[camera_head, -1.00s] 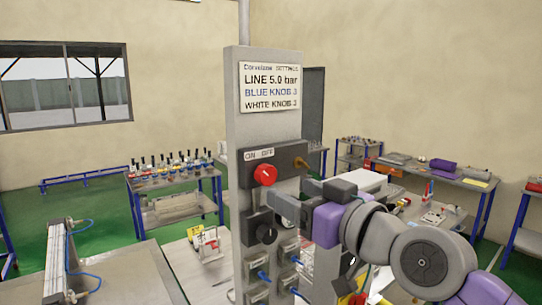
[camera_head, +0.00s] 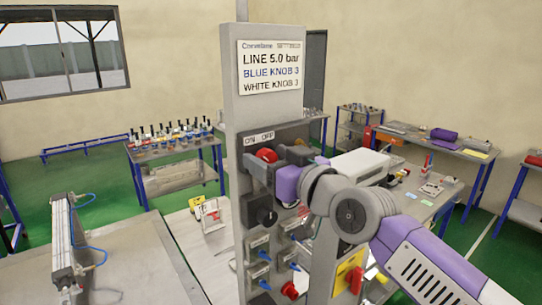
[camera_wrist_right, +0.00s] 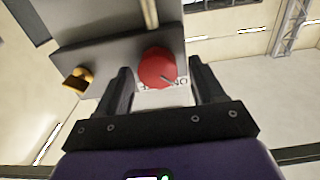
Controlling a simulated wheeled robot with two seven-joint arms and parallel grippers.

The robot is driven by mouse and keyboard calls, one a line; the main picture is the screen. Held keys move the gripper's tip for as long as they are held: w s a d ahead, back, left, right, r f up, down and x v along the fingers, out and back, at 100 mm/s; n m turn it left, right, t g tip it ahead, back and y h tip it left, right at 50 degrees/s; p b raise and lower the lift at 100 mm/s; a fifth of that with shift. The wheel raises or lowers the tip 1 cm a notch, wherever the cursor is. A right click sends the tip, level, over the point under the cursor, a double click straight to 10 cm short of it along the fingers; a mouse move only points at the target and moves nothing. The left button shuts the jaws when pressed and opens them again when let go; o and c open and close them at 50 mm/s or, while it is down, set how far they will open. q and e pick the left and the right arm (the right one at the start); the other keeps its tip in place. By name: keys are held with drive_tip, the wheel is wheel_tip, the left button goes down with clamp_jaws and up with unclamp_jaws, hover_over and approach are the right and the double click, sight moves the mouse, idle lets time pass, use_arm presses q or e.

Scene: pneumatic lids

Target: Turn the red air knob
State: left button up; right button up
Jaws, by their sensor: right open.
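The red air knob (camera_head: 266,156) is on a dark box on the grey panel (camera_head: 290,110), under an ON/OFF label (camera_head: 259,137). My right gripper (camera_head: 282,160) is close to the knob in the head view and partly hides it. In the right wrist view, the red knob (camera_wrist_right: 158,68) shows a thin pointer line. It lies ahead of and between the two open dark fingers of my right gripper (camera_wrist_right: 162,85). The fingers stand apart with space on both sides, and I cannot tell how deep the knob is between them. My left gripper is out of view.
A brass fitting (camera_wrist_right: 78,80) sticks out of the box beside the red knob. A sign (camera_head: 270,68) is above. Workbenches (camera_head: 430,150) stand behind.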

drive_tip(key=shift+w, duration=0.1)
drive_tip(key=shift+f, duration=0.1)
drive_tip(key=shift+c, duration=1.3)
drive_tip(key=c, duration=0.8)
